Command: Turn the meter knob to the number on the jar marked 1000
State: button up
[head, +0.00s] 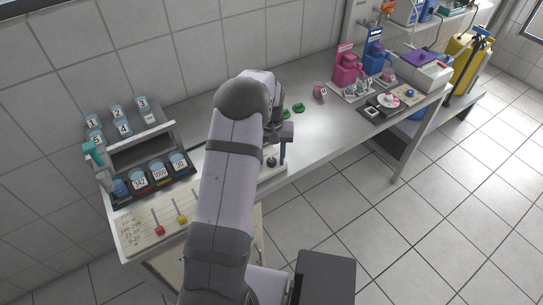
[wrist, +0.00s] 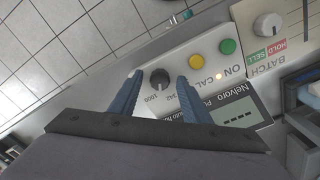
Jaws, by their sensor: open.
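The jar marked 1000 (head: 159,173) stands in the front row of the rack at left in the head view, between a jar that seems to read 542 (head: 140,180) and one that seems to read 50 (head: 179,163). In the wrist view the dark meter knob (wrist: 159,78) sits on a white meter panel (wrist: 207,78). Small numbers, one like 1000, are printed by the knob; its pointer direction is unclear. My gripper (wrist: 158,82) is open, its blue fingers on either side of the knob; contact cannot be told. In the head view my arm hides most of the meter.
Pink (head: 347,68) and blue dispensers (head: 375,55) stand farther along the bench.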

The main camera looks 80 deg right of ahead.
aim_at(272, 160)
jog(key=c, duration=1)
jog(key=m+b, duration=0.1)
jog(key=m, duration=0.4)
jog(key=shift+c, duration=0.2)
jog(key=o, duration=1)
jog(key=shift+o, duration=0.2)
jog(key=shift+r, duration=0.1)
jog(key=shift+r+b, duration=1.25)
jog(key=shift+r, duration=2.4)
